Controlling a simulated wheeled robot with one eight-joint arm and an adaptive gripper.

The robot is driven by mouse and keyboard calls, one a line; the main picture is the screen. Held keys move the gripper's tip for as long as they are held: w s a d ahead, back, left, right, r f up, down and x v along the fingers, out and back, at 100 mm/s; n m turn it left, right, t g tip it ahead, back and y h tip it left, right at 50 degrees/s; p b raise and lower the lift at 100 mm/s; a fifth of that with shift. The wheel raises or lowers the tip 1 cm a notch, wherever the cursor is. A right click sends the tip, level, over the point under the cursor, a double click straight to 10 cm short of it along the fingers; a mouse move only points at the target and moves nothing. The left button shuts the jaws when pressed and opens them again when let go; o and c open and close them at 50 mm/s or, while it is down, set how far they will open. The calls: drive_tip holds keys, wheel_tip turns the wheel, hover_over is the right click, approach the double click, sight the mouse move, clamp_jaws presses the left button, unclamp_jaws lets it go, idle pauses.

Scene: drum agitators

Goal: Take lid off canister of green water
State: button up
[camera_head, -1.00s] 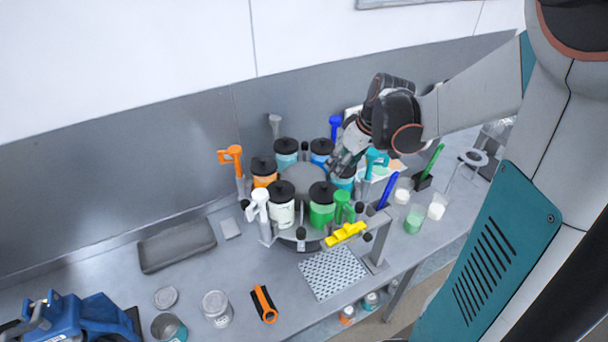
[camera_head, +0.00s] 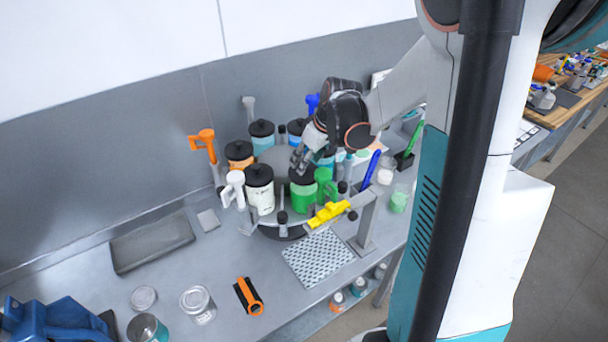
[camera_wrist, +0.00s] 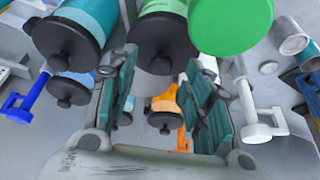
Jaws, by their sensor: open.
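The green-water canister (camera_head: 303,198) stands on the round carousel in the head view, at its front right, with a black lid (camera_head: 302,174) on top. My gripper (camera_head: 299,159) is just above and behind this lid, pointing down and left, and is open. In the wrist view my gripper (camera_wrist: 160,85) shows two spread teal-padded fingers with nothing held between them. A dark lid with a knob (camera_wrist: 160,58) shows close beyond the fingers at the top middle. A bright green part (camera_wrist: 230,28) overlaps it; I cannot tell whether it is canister or handle.
Around it stand a white canister (camera_head: 259,192), an orange one (camera_head: 238,152) and a light-blue one (camera_head: 262,136), all black-lidded. A perforated mat (camera_head: 318,257) lies clear.

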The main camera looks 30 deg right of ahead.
drive_tip(key=shift+b+x, duration=0.35)
drive_tip(key=shift+x, duration=0.75)
drive_tip(key=shift+r, duration=0.1)
drive_tip(key=c, duration=1)
